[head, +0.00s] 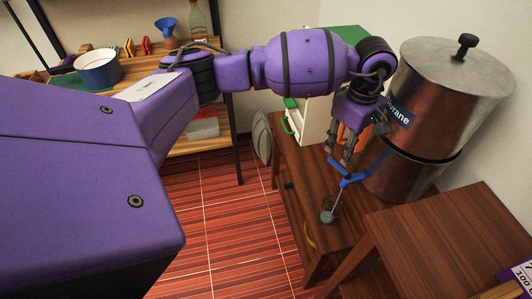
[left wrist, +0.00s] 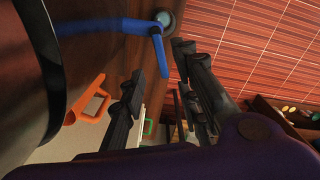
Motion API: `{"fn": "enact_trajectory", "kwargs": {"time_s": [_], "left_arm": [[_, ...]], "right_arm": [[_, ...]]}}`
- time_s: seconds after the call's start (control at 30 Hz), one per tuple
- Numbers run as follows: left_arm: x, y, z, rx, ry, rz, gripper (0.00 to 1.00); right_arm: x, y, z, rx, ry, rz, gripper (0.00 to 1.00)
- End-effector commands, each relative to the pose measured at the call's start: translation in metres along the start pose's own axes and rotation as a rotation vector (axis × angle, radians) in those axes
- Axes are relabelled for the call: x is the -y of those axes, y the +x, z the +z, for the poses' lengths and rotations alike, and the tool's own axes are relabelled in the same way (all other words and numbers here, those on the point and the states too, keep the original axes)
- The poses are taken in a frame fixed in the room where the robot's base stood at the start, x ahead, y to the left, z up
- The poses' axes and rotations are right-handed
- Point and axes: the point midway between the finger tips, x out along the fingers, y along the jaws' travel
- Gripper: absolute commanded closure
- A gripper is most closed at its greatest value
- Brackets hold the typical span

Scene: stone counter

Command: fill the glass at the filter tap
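The filter is a large steel cylinder (head: 425,110) with a lid and a dark label, standing at the right in the head view. Its blue tap (head: 346,172) sticks out low at the front; it also shows in the left wrist view (left wrist: 110,26). A thin pale line runs down from the tap to a small grey-blue round thing (head: 327,216) on the wooden stand, perhaps the glass; its rim and contents are too small to tell. My left gripper (head: 341,156) points down just above the tap, fingers apart and empty. In the wrist view the tap's tip lies near the gap between the fingertips (left wrist: 162,65). My right gripper is out of view.
A wooden stand (head: 290,190) bears the filter; a higher wooden surface (head: 440,235) is close at the right. An orange thing (left wrist: 88,98) and a white and green box (head: 310,120) sit behind the gripper. Shelves with a pot (head: 98,72) stand at the left. Red floor is clear.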

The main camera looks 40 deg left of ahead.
Motion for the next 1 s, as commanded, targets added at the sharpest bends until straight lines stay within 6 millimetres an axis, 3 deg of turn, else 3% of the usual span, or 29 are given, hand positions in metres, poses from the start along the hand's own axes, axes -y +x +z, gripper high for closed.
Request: {"fn": "enact_trajectory", "kwargs": {"time_s": [0.1,0.3,0.7,0.93,1.0], "left_arm": [[0.002,0.023,0.0,0.002,-0.002,-0.007,0.7],[0.002,0.049,0.0,0.002,-0.002,-0.005,0.7],[0.002,0.059,-0.001,0.001,-0.002,-0.004,0.7],[0.002,0.058,-0.001,0.001,-0.002,-0.003,1.0],[0.001,0.058,-0.001,0.001,-0.002,-0.002,1.0]], "right_arm": [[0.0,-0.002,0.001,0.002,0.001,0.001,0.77],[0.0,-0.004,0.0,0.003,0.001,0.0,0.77],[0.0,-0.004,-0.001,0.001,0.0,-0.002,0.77],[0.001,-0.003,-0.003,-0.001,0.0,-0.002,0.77],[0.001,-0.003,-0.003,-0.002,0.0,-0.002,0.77]]}}
